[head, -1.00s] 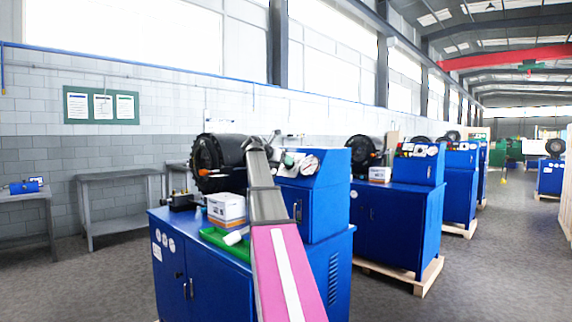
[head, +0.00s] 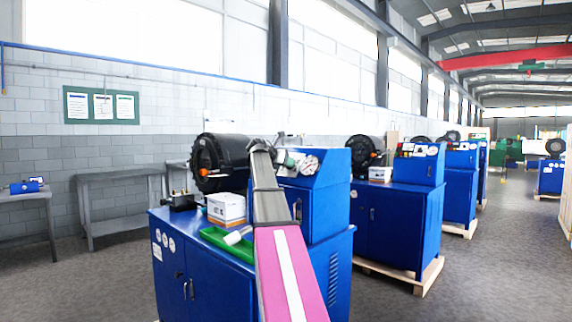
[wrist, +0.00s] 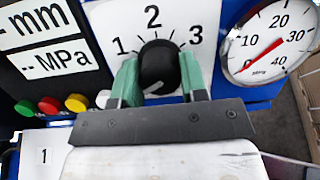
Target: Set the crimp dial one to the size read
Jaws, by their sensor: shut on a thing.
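In the wrist view the black dial knob (wrist: 158,62) sits on a white plate marked 1, 2 and 3, with 2 at the top. The green fingers of my gripper (wrist: 158,78) stand on its left and right sides and are shut on it. A pale mark shows at the lower left of the knob, partly behind the left finger; I cannot tell if it is the pointer. The display (wrist: 50,45) at the left reads "-- mm" and "-- MPa". In the head view my gripper (head: 288,160) is at the nearest blue crimper's panel; the dial is hidden there.
A pressure gauge (wrist: 268,42) is right of the dial, its needle near 0. Red, green and yellow buttons (wrist: 50,105) are at the left. A white box (head: 226,208) and green tray (head: 230,243) sit on the crimper (head: 200,275). More crimpers stand right.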

